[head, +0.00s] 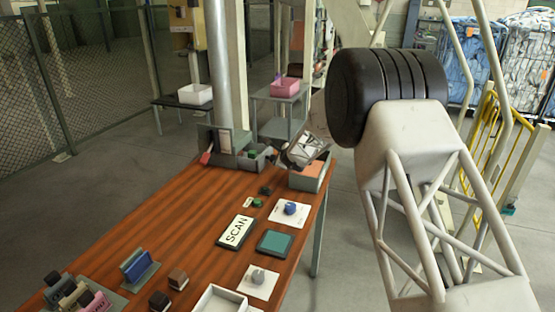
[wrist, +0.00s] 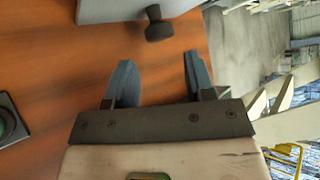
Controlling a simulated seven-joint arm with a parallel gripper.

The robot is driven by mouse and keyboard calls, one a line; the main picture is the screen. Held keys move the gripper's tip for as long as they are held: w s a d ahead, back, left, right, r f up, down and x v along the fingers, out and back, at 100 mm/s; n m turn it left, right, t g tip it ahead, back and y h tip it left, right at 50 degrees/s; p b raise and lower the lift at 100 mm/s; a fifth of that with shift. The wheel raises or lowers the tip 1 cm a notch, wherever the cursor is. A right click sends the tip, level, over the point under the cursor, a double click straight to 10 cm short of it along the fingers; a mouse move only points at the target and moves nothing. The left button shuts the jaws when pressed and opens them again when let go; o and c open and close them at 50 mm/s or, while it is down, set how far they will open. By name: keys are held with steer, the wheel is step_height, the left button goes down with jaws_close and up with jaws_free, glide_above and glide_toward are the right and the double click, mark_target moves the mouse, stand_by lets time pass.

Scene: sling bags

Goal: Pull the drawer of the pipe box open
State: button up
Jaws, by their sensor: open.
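In the wrist view a pale grey box face (wrist: 115,10) shows at the top edge, cut off by the frame. A dark round knob (wrist: 158,27) on a short stem sticks out from it. I take this to be the pipe box and its drawer pull; how far the drawer is out cannot be told. My gripper (wrist: 155,62) is open and empty. Its two blue-grey fingers point towards the box, with the knob beyond and roughly between their tips, not touching. In the head view my gripper (head: 291,157) is at the table's far right end, partly hidden.
A grey box with an orange top (head: 313,172) sits beside my gripper. A grey container (head: 240,158) stands left of it. The brown table (head: 185,215) also carries a SCAN sign (head: 237,231), a teal pad (head: 275,243) and small blocks. Its right edge drops to open floor.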

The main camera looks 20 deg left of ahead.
steer(key=shift+s+d+r, duration=0.15)
steer(key=shift+s+d, duration=0.1)
steer(key=shift+c, duration=0.4)
